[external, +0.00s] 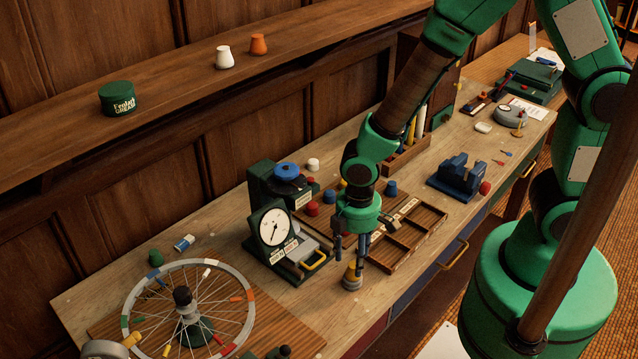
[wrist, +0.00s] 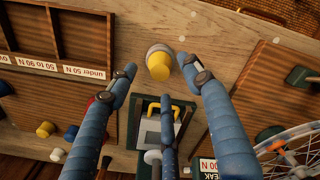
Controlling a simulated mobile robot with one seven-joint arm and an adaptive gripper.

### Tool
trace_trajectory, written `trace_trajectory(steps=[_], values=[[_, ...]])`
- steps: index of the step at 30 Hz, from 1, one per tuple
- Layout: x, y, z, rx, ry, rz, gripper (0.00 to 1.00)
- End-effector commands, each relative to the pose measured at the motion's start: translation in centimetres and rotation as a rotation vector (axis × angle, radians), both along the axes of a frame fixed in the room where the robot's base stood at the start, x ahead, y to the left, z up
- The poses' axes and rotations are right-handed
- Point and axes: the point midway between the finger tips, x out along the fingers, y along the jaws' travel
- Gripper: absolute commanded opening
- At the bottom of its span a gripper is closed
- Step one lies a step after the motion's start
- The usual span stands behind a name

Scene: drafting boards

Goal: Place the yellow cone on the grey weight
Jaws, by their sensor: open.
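The yellow cone (external: 350,270) stands on the near edge side of the bench, with the grey weight (external: 352,285) showing as a pale rim under it. In the wrist view the yellow cone (wrist: 159,67) lies just beyond my fingertips, and the grey weight (wrist: 158,49) shows around its far side. The cone appears to rest on the weight; the contact itself is hidden. My gripper (external: 350,257) points down over them with its fingers spread, and none visibly grips the cone. In the wrist view my gripper (wrist: 157,70) has a clear gap between its fingers.
A dial gauge (external: 274,227) with a yellow-handled block stands left of my gripper. A wooden compartment tray (external: 425,222) is close on the right. A spoked wheel (external: 150,285) lies at lower left. Several coloured pieces sit behind my gripper. Bare bench lies around the weight.

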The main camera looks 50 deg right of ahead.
Motion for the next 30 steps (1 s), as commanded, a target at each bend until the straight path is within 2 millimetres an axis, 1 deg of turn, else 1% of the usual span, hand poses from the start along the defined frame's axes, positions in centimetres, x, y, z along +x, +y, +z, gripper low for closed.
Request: trace_trajectory(steps=[1, 6, 9, 13, 18, 30], values=[[0.0, 0.0, 1.0, 0.002, -0.003, 0.0, 0.5], [0.0, 0.0, 3.9, 0.002, -0.003, 0.0, 0.5], [0.0, 0.0, 5.3, 0.001, -0.002, 0.0, 0.5], [0.0, 0.0, 6.7, 0.0, 0.0, 0.0, 0.5], [0.0, 0.0, 7.6, 0.0, 0.0, 0.0, 0.5], [0.0, 0.0, 7.7, -0.001, 0.001, 0.0, 0.5]])
